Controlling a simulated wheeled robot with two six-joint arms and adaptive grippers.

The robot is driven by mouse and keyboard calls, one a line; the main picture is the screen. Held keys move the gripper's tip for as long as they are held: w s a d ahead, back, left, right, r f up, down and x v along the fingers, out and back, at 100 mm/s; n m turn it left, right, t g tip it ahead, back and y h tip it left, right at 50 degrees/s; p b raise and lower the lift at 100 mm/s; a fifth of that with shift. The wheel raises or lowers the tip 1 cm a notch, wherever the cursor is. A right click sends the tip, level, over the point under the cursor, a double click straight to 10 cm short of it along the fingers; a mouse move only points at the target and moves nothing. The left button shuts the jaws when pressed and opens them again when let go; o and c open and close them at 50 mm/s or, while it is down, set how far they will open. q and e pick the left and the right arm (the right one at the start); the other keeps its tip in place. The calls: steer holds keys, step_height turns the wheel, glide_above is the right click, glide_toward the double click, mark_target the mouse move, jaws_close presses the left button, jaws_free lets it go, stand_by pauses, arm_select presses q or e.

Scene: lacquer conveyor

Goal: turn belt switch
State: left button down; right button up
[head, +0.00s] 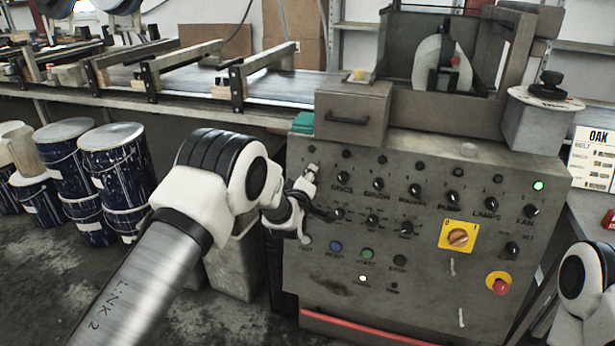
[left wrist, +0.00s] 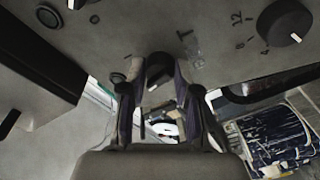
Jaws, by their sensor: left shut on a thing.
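A grey control panel (head: 300,262) carries rows of dark rotary knobs. My left gripper (head: 328,214) is up against its left part, at the leftmost knob (head: 339,214) of the second row. In the left wrist view, the two fingers of my left gripper (left wrist: 157,72) stand on either side of a dark round knob (left wrist: 158,76) and are shut on it. The gripper partly covers this knob, and I cannot read its label or its setting. My right gripper is out of view; only part of my right arm shows at the lower right.
Other knobs, such as the fan knob (head: 529,211), a yellow-backed rotary switch (head: 458,237) and a red emergency button (head: 500,286) share the panel. A numbered dial knob (left wrist: 286,22) is close by in the left wrist view. Paint-stained drums (head: 114,160) stand left; the conveyor (head: 190,88) runs behind.

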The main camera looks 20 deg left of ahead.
arm_select(q)
steer(key=shift+n, duration=1.2)
steer(key=c, duration=0.8)
jaws_free()
steer(key=s, duration=0.4)
steer(key=s+d, duration=0.1)
steer(key=s, duration=0.7)
steer(key=shift+d+r, duration=0.15)
steer(key=shift+r, duration=0.25)
steer(key=shift+w, duration=0.1)
